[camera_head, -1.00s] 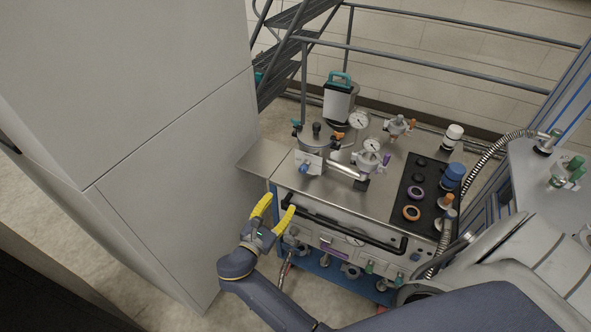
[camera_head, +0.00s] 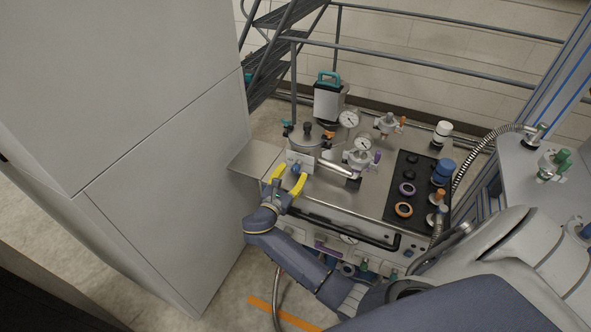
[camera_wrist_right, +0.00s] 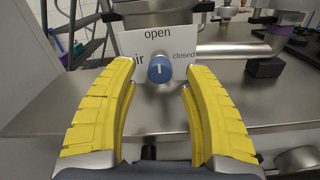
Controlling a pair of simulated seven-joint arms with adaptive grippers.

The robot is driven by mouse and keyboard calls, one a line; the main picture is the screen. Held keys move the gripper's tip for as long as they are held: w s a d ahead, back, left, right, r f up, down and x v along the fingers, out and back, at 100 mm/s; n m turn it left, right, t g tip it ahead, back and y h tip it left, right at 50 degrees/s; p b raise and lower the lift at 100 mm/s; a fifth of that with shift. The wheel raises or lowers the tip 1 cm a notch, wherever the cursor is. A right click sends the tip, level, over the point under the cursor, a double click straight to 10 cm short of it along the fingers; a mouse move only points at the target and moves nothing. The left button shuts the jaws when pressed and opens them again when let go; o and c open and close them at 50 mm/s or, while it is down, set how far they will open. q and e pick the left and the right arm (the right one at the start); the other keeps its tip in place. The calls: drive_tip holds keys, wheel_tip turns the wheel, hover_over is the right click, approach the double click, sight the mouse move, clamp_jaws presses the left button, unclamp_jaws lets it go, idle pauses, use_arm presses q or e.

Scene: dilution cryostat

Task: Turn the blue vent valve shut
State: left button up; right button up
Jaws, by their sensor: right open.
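The blue vent valve knob (camera_wrist_right: 160,69) sits in front of a white label plate (camera_wrist_right: 150,40) reading "open" at the top and "closed" on the right. The word at the left is partly covered by a finger; "ir" shows. The white mark on the knob points up towards "open". In the head view the small blue knob (camera_head: 296,168) shows on the front of the steel cart top. My right gripper (camera_head: 290,175) has its yellow fingers open and spread to either side of the knob, apparently just short of it. My left gripper is not in view.
The cart top (camera_head: 258,160) carries gauges, a lidded pot (camera_head: 306,137), a steel pipe (camera_head: 335,169) right of the plate and a black panel (camera_head: 410,172) with knobs. A black handle rail (camera_head: 350,232) runs along the front. A tall grey cabinet (camera_head: 150,190) stands close at the left.

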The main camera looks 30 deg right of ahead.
drive_tip(key=shift+x, duration=1.35)
drive_tip(key=shift+c, duration=0.3)
clamp_jaws()
drive_tip(key=shift+f, duration=0.1)
